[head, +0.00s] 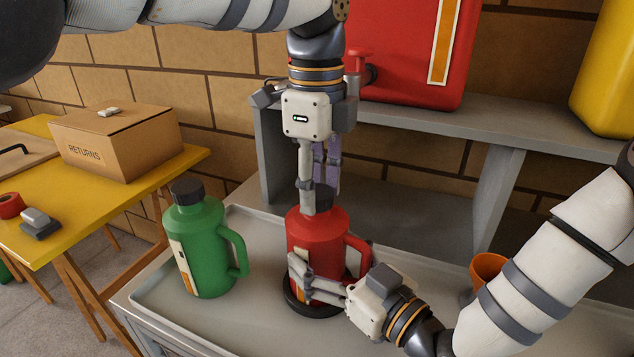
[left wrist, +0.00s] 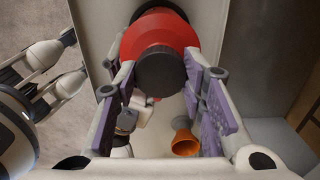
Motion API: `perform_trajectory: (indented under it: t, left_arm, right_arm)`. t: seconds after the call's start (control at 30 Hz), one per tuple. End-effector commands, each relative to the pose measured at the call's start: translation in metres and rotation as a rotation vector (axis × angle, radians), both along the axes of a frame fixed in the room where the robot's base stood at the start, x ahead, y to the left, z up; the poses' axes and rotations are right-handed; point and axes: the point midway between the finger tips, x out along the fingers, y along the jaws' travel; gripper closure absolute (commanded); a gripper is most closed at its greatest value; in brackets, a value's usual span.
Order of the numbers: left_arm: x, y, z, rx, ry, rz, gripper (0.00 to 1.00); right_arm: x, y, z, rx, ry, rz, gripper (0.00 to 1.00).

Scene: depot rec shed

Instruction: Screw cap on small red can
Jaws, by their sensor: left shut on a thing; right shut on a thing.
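The small red can (head: 318,236) stands upright on the grey tray bench, its base inside a black ring (head: 318,309). Its handle is on the right side. The black cap (head: 322,196) sits at the top of the can; it also shows in the left wrist view (left wrist: 161,72). How far it is threaded cannot be told. My left gripper (head: 318,195) points straight down from above, shut on the cap. My right gripper (head: 300,280) comes in from the right, shut on the can's lower body, partly covering its label.
A green can (head: 205,245) with a black cap stands to the left in the tray (head: 245,325). An orange cup (head: 488,268) is at the right. A grey shelf (head: 420,122) behind carries a large red container (head: 400,50) and a yellow one (head: 605,70). A yellow table is at left.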

Motion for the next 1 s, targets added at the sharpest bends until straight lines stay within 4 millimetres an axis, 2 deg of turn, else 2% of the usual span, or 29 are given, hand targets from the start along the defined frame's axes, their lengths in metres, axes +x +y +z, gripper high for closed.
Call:
perform_trajectory:
  t: [0.1, 0.13, 0.2, 0.57, 0.8, 1.0]
  left_arm:
    - [-0.001, -0.001, 0.0, 0.0, 0.004, 0.002, 0.96]
    - [-0.002, -0.001, 0.0, -0.001, 0.005, 0.002, 0.56]
    - [-0.001, -0.001, 0.0, -0.001, 0.004, 0.003, 0.4]
    - [0.0, -0.001, 0.005, -0.001, -0.001, 0.006, 0.4]
    - [0.0, -0.002, 0.048, -0.002, -0.003, 0.007, 0.4]
    - [-0.001, -0.001, 0.072, 0.0, -0.001, 0.006, 0.4]
  right_arm:
    - [0.002, -0.001, 0.001, 0.001, -0.003, -0.004, 1.0]
    - [0.002, -0.001, 0.001, 0.001, -0.003, -0.004, 1.0]
    - [0.002, -0.001, 0.001, 0.0, -0.004, -0.004, 1.0]
    - [0.001, 0.0, 0.001, 0.001, -0.004, -0.003, 1.0]
    - [0.001, 0.0, 0.001, 0.001, -0.004, -0.003, 1.0]
    - [0.001, 0.0, 0.001, 0.001, -0.004, -0.003, 1.0]
